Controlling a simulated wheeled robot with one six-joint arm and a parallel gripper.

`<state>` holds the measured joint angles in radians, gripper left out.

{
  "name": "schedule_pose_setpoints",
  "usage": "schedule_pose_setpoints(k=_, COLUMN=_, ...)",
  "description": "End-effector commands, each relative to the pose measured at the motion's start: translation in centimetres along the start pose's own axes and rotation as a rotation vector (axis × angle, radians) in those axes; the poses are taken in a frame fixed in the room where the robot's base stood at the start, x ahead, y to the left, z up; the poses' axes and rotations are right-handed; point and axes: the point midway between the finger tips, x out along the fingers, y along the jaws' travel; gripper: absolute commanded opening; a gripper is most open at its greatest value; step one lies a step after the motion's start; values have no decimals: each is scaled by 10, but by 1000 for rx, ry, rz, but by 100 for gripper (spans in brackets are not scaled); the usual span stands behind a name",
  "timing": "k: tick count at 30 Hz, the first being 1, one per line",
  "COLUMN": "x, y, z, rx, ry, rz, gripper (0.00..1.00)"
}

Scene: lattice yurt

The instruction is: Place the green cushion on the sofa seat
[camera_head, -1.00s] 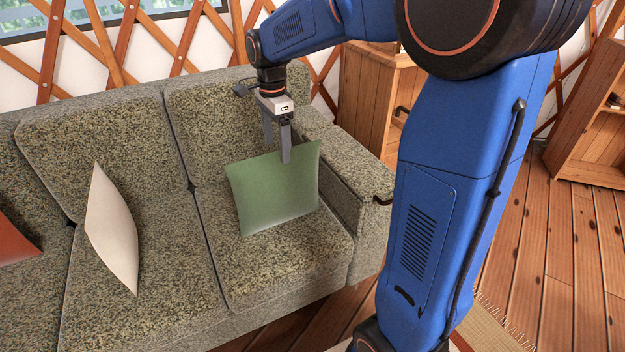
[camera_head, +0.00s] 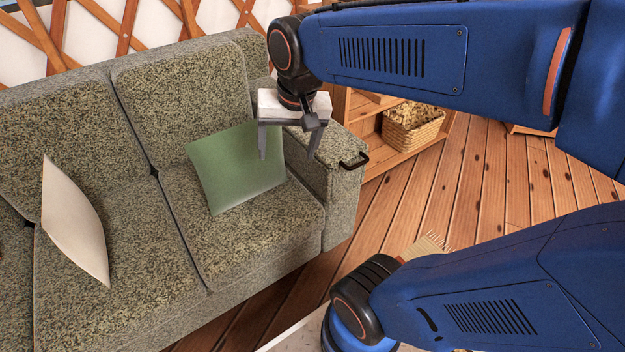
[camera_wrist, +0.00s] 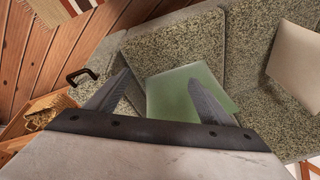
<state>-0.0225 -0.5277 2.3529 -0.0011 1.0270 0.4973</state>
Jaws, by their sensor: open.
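The green cushion (camera_head: 234,168) sits on the right-hand seat of the grey-green sofa (camera_head: 240,238), tilted back near the backrest and the right armrest. It also shows in the wrist view (camera_wrist: 180,93), partly behind one finger. My gripper (camera_head: 289,157) is open and empty. In the head view it hangs over the cushion's right edge and the armrest, with one finger overlapping the cushion's right part. In the wrist view the fingers (camera_wrist: 160,77) are spread wide, one over the cushion and one over the armrest side. I cannot tell whether a finger touches the cushion.
A cream cushion (camera_head: 73,222) stands tilted on the sofa's middle part. The right armrest (camera_head: 345,196) carries a dark handle (camera_head: 354,160). A wooden shelf with a wicker basket (camera_head: 412,127) stands behind it. The wooden floor (camera_head: 455,180) to the right is open.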

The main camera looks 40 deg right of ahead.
Motion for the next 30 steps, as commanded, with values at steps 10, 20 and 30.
schedule_pose_setpoints(k=10, x=4, y=36, z=60, rx=-347, ry=91, rz=-24, gripper=75)
schedule_pose_setpoints(k=20, x=10, y=48, z=79, rx=-479, ry=124, rz=-24, gripper=75)
schedule_pose_setpoints(k=30, x=9, y=48, z=79, rx=-479, ry=124, rz=-24, gripper=75)
